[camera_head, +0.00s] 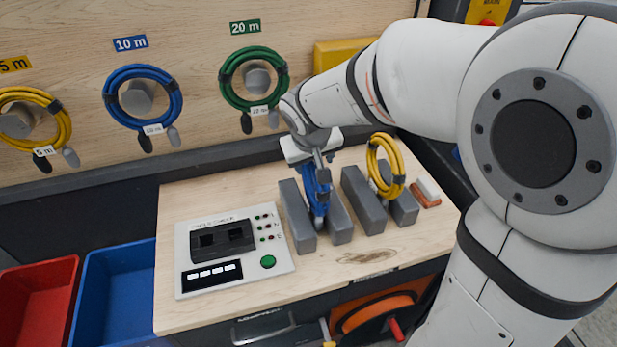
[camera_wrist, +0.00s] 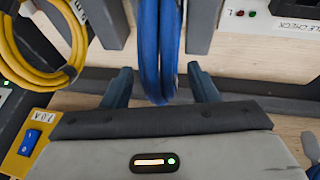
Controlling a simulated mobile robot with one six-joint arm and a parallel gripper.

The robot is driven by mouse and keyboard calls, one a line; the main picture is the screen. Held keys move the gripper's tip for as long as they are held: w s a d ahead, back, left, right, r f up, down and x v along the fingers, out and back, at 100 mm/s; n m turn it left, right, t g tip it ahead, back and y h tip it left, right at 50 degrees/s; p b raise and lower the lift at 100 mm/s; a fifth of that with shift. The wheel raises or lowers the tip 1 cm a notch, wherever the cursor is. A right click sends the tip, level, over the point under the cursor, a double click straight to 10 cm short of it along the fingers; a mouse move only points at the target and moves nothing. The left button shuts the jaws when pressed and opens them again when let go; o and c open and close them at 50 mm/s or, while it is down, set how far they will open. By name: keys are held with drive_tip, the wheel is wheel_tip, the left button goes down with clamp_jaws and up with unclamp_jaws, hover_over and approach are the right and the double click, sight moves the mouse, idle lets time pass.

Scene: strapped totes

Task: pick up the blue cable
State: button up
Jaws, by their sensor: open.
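A coiled blue cable (camera_head: 316,190) stands upright in a slot between grey blocks on the wooden bench. My gripper (camera_head: 319,165) is over it from above and partly hides it. In the wrist view the blue cable (camera_wrist: 158,45) runs between the two spread fingers of my gripper (camera_wrist: 160,75), with a gap visible on each side. The gripper is open. Another blue coil (camera_head: 174,98) hangs on a wall peg under the 10 m label.
A yellow coil (camera_head: 397,172) stands in the neighbouring slot to the right. A tester panel (camera_head: 280,240) lies left of the grey blocks (camera_head: 298,222). Red (camera_head: 38,300) and blue bins (camera_head: 90,290) are at lower left. Yellow (camera_head: 62,118) and green coils (camera_head: 284,80) hang on the wall.

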drive_tip(key=x, duration=0.2)
drive_tip(key=shift+w+f, duration=0.15)
drive_tip(key=shift+f, duration=0.15)
drive_tip(key=shift+d, duration=0.1)
drive_tip(key=shift+c, duration=0.5)
clamp_jaws()
drive_tip(key=shift+r, duration=0.15)
idle(0.4)
